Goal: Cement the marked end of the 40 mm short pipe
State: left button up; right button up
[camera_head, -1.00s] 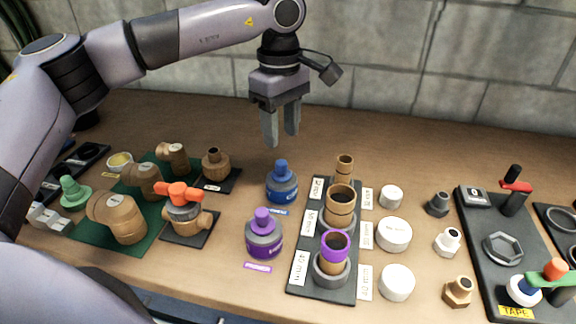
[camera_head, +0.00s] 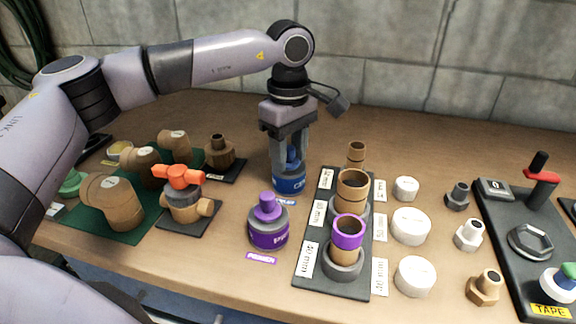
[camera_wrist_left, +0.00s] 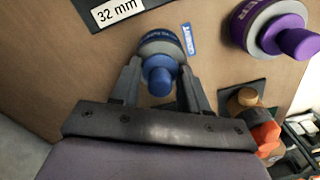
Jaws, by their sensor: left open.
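My left gripper (camera_head: 290,155) is open, pointing down, with its fingers on either side of the blue cap of the cement bottle (camera_head: 289,185). In the left wrist view the blue bottle (camera_wrist_left: 160,50) sits between the two finger tips, its cap toward the camera. I cannot tell whether the fingers touch it. The 40 mm short pipe (camera_head: 347,242) stands upright in the front seat of the black pipe stand (camera_head: 305,283). Its top end is marked with a purple band. My right gripper is not in view.
A purple primer bottle (camera_head: 268,224) stands in front of the cement. Two more brown pipes stand behind the 40 mm one. White caps (camera_head: 410,226) lie to the right. A valve with an orange handle (camera_head: 182,198) stands at left.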

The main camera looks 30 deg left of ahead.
pick_arm(q)
jog(key=c, duration=0.4)
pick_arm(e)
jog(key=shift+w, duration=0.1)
pick_arm(q)
jog(key=shift+r, duration=0.1)
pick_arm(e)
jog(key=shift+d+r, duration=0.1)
pick_arm(q)
jog(key=shift+r+p, duration=1.45)
jog(key=shift+r, duration=0.25)
jog(key=shift+r+p, duration=0.6)
jog(key=shift+r, duration=0.15)
jog(key=shift+r+p, duration=0.8)
jog(key=shift+r, duration=0.45)
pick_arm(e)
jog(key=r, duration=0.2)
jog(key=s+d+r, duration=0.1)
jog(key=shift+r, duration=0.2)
